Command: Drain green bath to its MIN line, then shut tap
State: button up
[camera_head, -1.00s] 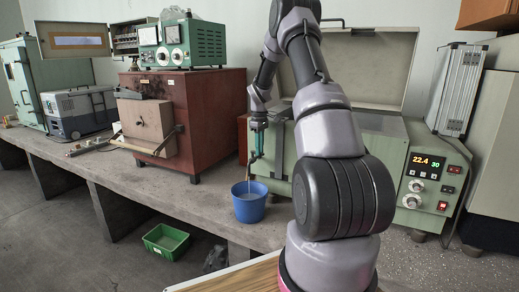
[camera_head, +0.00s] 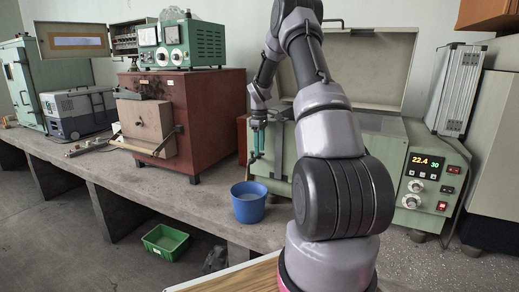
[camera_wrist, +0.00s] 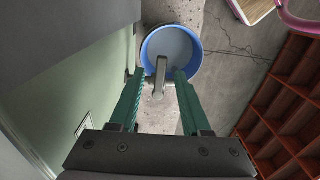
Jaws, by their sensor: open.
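The green bath (camera_head: 418,216) stands on the bench with its lid raised; its panel shows 22.4 and 30. My arm hides much of its front. A blue bucket (camera_head: 248,203) with pale liquid stands below its left end. In the wrist view a grey tap lever (camera_wrist: 160,76) sits between my fingers, above the bucket (camera_wrist: 180,42). My gripper (camera_head: 257,148) is open, with a finger on either side of the lever; I cannot tell whether they touch it. No stream shows falling into the bucket. The MIN line and the bath's level are not visible.
A red-brown furnace (camera_head: 215,115) with a green instrument (camera_head: 195,45) on top stands to the left. A green crate (camera_head: 165,240) lies on the floor below the bench. The bench is bare between furnace and bucket.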

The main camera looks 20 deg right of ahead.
notch_tip(320, 180, up, 10)
dwell(0.4)
jog(key=shift+r, duration=0.15)
jog(key=s+a+r+m+t, duration=0.2)
jog(key=s+a+r+m, duration=0.1)
jog(key=s+a+r, duration=0.4)
jog(key=s+a+r+m+t, duration=0.1)
jog(key=s+a+r+m, duration=0.1)
jog(key=s+a+r, duration=0.5)
jog(key=s+a+r+m+t, duration=0.1)
jog(key=s+m, duration=0.1)
jog(key=s, duration=0.5)
jog(key=s+a+r+m+t+y, duration=0.1)
jog(key=s+a+m, duration=0.1)
jog(key=s, duration=0.6)
jog(key=s+a+r+m+t+y, duration=0.1)
jog(key=s+a+r+m+t, duration=0.1)
jog(key=s, duration=0.5)
jog(key=shift+s+m, duration=0.35)
jog(key=shift+m, duration=0.15)
